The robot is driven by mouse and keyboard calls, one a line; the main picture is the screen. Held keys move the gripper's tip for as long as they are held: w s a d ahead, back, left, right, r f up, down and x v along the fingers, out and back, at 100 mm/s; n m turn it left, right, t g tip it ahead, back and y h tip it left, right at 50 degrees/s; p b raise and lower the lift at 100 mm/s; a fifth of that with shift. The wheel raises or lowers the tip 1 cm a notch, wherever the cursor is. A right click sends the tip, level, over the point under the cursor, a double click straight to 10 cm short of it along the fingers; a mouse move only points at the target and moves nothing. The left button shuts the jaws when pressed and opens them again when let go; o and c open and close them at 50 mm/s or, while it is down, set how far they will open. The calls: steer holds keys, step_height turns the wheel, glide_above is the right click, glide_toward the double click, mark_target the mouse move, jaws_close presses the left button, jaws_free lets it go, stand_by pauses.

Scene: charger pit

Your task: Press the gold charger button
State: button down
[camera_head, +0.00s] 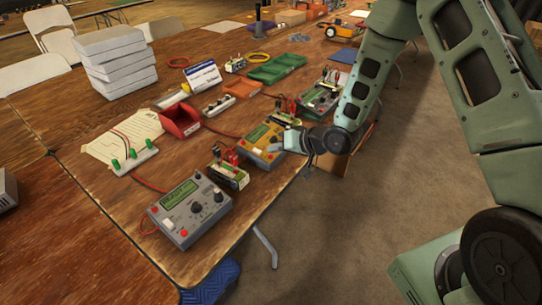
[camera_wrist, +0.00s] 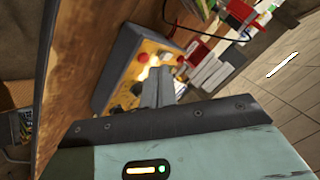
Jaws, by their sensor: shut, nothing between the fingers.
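The gold charger (camera_head: 257,139) is a grey-cased box with a gold front panel and a small display, near the table's right edge in the head view. In the wrist view its gold panel (camera_wrist: 142,75) shows red terminals and a bright pale spot. My gripper (camera_head: 276,148) is at the charger's right side in the head view. In the wrist view my gripper (camera_wrist: 158,78) is shut and empty, its fingertips in front of the panel. The fingers cover part of the panel. I cannot tell which control is the button or whether the fingertips touch it.
A red bin (camera_head: 180,121), a green tray (camera_head: 277,68) and stacked white boxes (camera_head: 118,67) lie behind.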

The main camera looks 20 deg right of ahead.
steer(key=shift+f, duration=0.1)
steer(key=shift+f, duration=0.3)
steer(key=shift+w+a+f+b, duration=0.1)
steer(key=shift+f+b, duration=0.3)
steer(key=shift+b, duration=0.05)
stand_by(0.6)
steer(key=shift+r+p, duration=0.7)
steer(key=shift+r, duration=0.05)
steer(key=shift+s+d+r+p, duration=0.1)
steer(key=shift+s+r+p, duration=0.05)
steer(key=shift+r+p, duration=0.65)
steer(key=shift+s+d+r+p, duration=0.15)
steer(key=shift+s+r+p, duration=0.05)
steer(key=shift+r+p, duration=0.55)
steer(key=shift+s+d+r+p, duration=0.15)
steer(key=shift+r+p, duration=0.45)
steer(key=shift+r, duration=0.35)
